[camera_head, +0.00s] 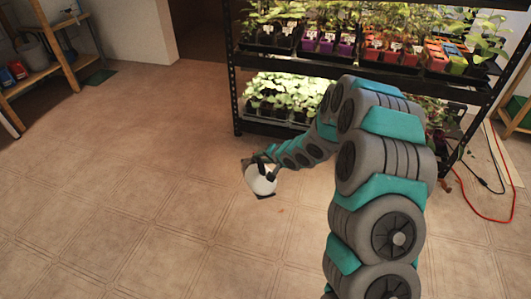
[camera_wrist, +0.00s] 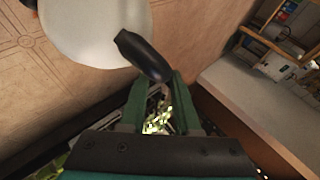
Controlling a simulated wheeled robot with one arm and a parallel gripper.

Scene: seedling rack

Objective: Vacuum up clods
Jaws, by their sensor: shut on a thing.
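My gripper (camera_head: 266,160) is at the end of my outstretched arm, low in front of the rack. It is shut on the black handle of a white, rounded hand vacuum (camera_head: 261,181). In the wrist view, my gripper (camera_wrist: 160,98) has its green fingers at the handle, and the white vacuum body (camera_wrist: 95,28) fills the upper left. The vacuum appears at or just above the floor; I cannot tell if it touches. A faint small brown speck (camera_head: 281,210) lies on the floor just right of the vacuum; I cannot tell if it is a clod.
A black seedling rack (camera_head: 238,95) with potted plants stands behind my gripper. A red cable (camera_head: 497,217) and a black cable lie on the floor at right. A wooden shelf (camera_head: 60,70) stands at far left. The tiled floor (camera_head: 130,190) at left is open.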

